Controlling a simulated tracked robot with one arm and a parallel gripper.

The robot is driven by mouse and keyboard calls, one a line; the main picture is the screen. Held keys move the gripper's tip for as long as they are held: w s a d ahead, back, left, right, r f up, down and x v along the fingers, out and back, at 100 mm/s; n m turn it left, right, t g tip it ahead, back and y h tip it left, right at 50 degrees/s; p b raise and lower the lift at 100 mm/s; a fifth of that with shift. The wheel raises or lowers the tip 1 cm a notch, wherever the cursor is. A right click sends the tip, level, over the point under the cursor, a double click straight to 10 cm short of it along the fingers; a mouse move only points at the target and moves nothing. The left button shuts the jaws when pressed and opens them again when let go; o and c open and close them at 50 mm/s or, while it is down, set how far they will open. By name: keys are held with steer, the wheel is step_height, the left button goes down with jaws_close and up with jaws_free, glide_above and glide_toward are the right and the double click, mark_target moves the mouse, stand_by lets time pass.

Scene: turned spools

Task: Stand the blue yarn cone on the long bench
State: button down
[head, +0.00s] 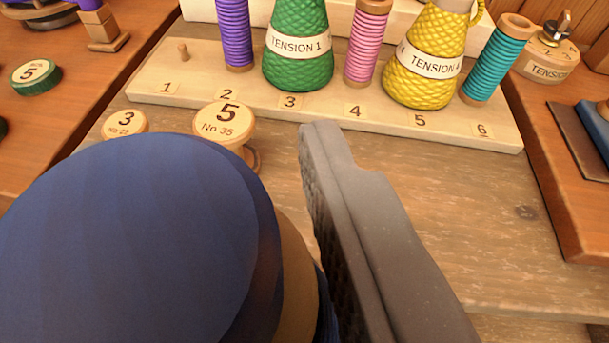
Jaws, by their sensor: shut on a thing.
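The blue yarn cone (130,245) fills the lower left, very close to the camera, with a smooth dark blue face and a tan band at its right side. My gripper (325,185) shows one grey finger just right of the cone; the other finger is hidden. The jaws are shut on the cone. Its lower end is out of sight, so I cannot tell whether it touches anything. A long weathered wooden surface (455,215) lies beyond and to the right; I cannot tell if this is the long bench.
A pale rack (215,85) numbered 1 to 6 stands behind, holding purple, green, pink, yellow and teal spools or cones; peg 1 is bare. Wooden knobs marked 3 (125,122) and 5 (224,120) stand before it. The wood right of my finger is clear.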

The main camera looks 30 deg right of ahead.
steer(key=s+d+f+n+y+p, duration=0.1)
steer(key=s+d+f+n+y, duration=0.15)
steer(key=d, duration=1.05)
steer(key=shift+s+d+n+y+p, duration=0.7)
steer(key=shift+s+n+y, duration=1.4)
steer(key=shift+s, duration=1.4)
steer(key=w+d+f+b, duration=0.1)
steer(key=w+d+f, duration=0.1)
steer(key=w, duration=0.5)
steer(key=w+d+f+b, duration=0.2)
steer(key=w+d+f, duration=0.1)
steer(key=w, duration=0.5)
steer(key=shift+f+m+y, duration=0.35)
steer(key=shift+f, duration=0.05)
steer(key=c, duration=0.7)
jaws_free()
steer(key=shift+c, duration=0.2)
steer(key=shift+d, duration=0.1)
steer(key=p+v, duration=0.2)
steer(key=v, duration=1)
steer(key=shift+p, duration=0.3)
